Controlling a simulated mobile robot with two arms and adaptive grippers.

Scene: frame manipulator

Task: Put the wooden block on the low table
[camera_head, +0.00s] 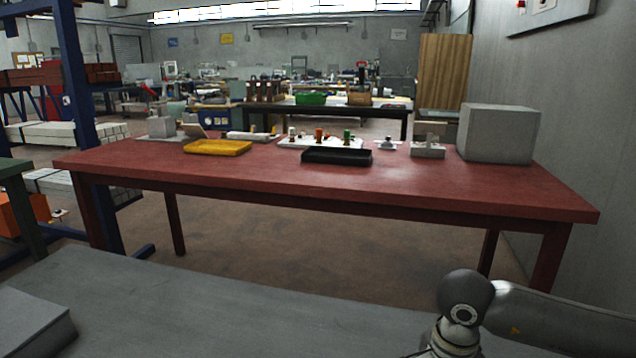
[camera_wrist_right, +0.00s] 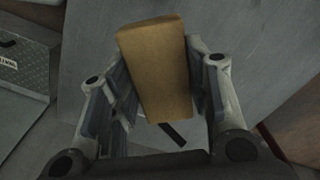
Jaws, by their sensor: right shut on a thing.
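The wooden block (camera_wrist_right: 155,75) is a plain brown oblong, seen close up in the right wrist view. My right gripper (camera_wrist_right: 160,60) is shut on it, with a finger on each side. Below the block is a flat grey surface (camera_wrist_right: 255,60). In the head view a low grey table top (camera_head: 210,305) fills the near foreground. My right arm comes in at the lower right there, but its gripper and the block are out of that view. My left gripper is in neither view.
A long red table (camera_head: 400,190) stands beyond, holding a yellow tray (camera_head: 217,147), a black tray (camera_head: 337,157) and a large grey box (camera_head: 500,133). A grey box (camera_head: 32,322) is at the near left. The middle of the grey top looks clear.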

